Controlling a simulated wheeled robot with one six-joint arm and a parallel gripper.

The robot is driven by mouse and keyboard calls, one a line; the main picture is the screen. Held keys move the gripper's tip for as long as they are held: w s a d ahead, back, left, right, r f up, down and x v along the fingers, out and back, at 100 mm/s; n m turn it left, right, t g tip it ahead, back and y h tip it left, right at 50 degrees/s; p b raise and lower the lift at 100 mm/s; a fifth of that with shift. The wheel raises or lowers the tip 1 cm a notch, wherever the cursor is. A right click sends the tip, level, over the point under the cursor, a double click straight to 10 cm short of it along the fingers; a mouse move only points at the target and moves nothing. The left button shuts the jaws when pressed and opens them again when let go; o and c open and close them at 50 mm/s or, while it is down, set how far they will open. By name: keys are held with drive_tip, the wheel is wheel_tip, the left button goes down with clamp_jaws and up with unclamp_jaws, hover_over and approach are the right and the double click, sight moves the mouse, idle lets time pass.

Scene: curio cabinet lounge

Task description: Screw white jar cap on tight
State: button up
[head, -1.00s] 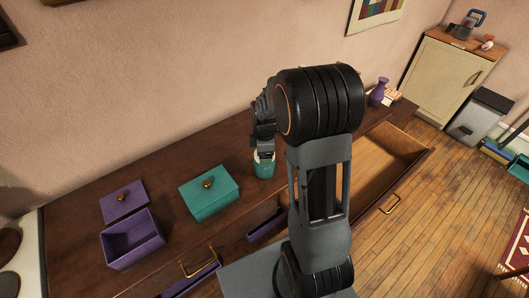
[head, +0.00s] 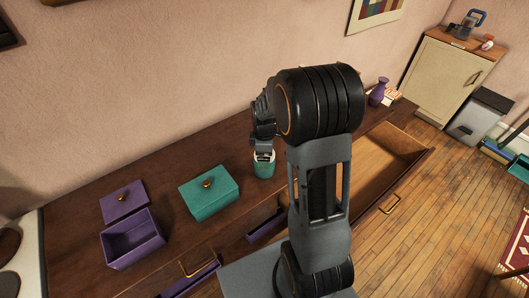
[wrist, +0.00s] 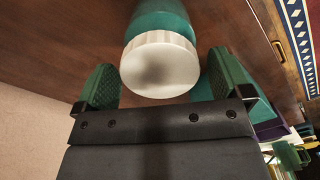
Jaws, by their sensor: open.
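The white jar cap (wrist: 160,65) has a ribbed rim and sits on top of the teal jar (wrist: 160,17). The jar (head: 264,169) stands on the dark wooden cabinet top, right of the teal box. My gripper (head: 264,153) is directly above the jar in the head view. In the wrist view my gripper (wrist: 162,85) is open, with one green-padded finger on each side of the cap and a gap to each. How tight the cap sits cannot be told.
A lidded teal box (head: 209,193) stands left of the jar. An open purple box (head: 133,238) and its lid (head: 123,201) lie further left. A drawer (head: 390,165) is pulled out at right. A purple vase (head: 378,91) stands at the far right end.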

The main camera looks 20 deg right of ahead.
wheel_tip(320, 180, up, 14)
drive_tip(key=shift+f, duration=0.1)
idle(0.7)
idle(0.4)
